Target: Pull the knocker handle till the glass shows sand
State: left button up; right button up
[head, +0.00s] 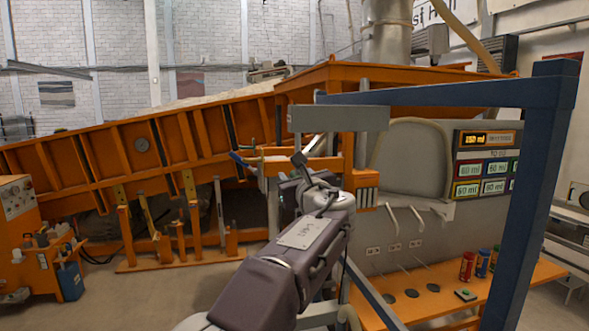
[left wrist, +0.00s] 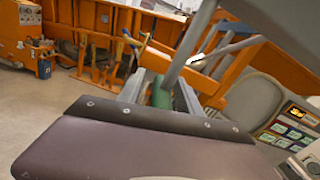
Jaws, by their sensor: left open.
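My left gripper (head: 290,185) is in front of the orange sandbed frame in the head view, its fingers largely hidden by my own arm. In the left wrist view its two grey fingers (left wrist: 150,90) stand apart beyond the dark wrist housing. A green cylindrical grip (left wrist: 183,98), which may be the knocker handle, shows close to the fingers. My right gripper is not in view.
The orange tilting bed (head: 90,165) fills the left and back. A blue post (head: 535,190) stands at right, beside a display panel (head: 485,165). An orange bench (head: 450,290) holds several small cans. The floor at lower left is clear.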

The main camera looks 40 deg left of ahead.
pick_arm(q)
jog(key=shift+w+a, duration=0.1)
jog(key=shift+w, duration=0.15)
grip_shut()
dwell(1.3)
